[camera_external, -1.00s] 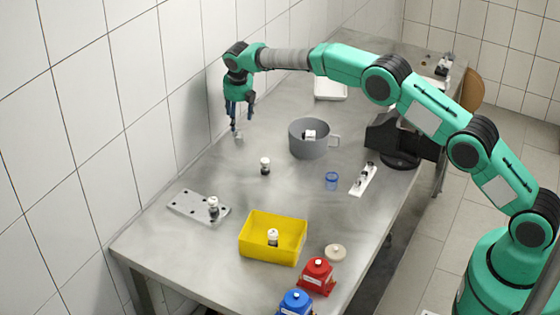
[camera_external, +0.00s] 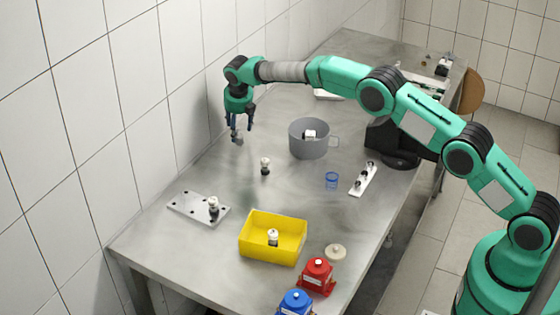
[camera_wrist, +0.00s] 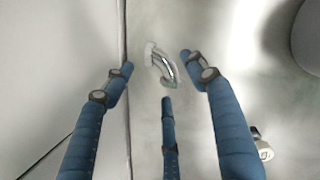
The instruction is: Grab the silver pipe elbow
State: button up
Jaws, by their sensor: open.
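The silver pipe elbow (camera_wrist: 163,67) lies on the steel table near the wall, seen in the wrist view as a shiny curved pipe with a paler end at its upper left. In the external view the elbow (camera_external: 238,137) is small and partly hidden by the fingers. My gripper (camera_external: 240,135) points down over it, close above the table. In the wrist view the blue fingers of my gripper (camera_wrist: 157,75) are spread, with the elbow in the gap between and just beyond their tips. Nothing is held. I cannot tell whether any finger touches it.
A grey pot (camera_external: 309,141) stands to the right of my gripper. A yellow bin (camera_external: 272,240) and a metal plate (camera_external: 198,207) are further forward. The tiled wall (camera_external: 150,100) is close on the left.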

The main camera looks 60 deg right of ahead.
aim_at(237, 135)
jog(key=shift+x, duration=1.55)
jog(key=c, duration=1.3)
jog(key=shift+o, duration=0.2)
jog(key=shift+r, duration=0.15)
jog(key=shift+r+p, duration=0.3)
jog(key=shift+r, duration=1.3)
jog(key=shift+s+r, duration=0.15)
jog(key=shift+s, duration=0.05)
jog(key=shift+s+a+r+p, duration=0.25)
jog(key=shift+s+a, duration=0.25)
jog(key=shift+s, duration=2.05)
jog(key=shift+s+a+r+p, duration=0.2)
jog(key=shift+s+a, duration=0.25)
jog(key=shift+s, duration=2.15)
jog(key=shift+s+a+r+p, duration=0.15)
jog(key=shift+s+a+p, duration=0.25)
jog(key=shift+s, duration=2.15)
jog(key=shift+a, duration=0.1)
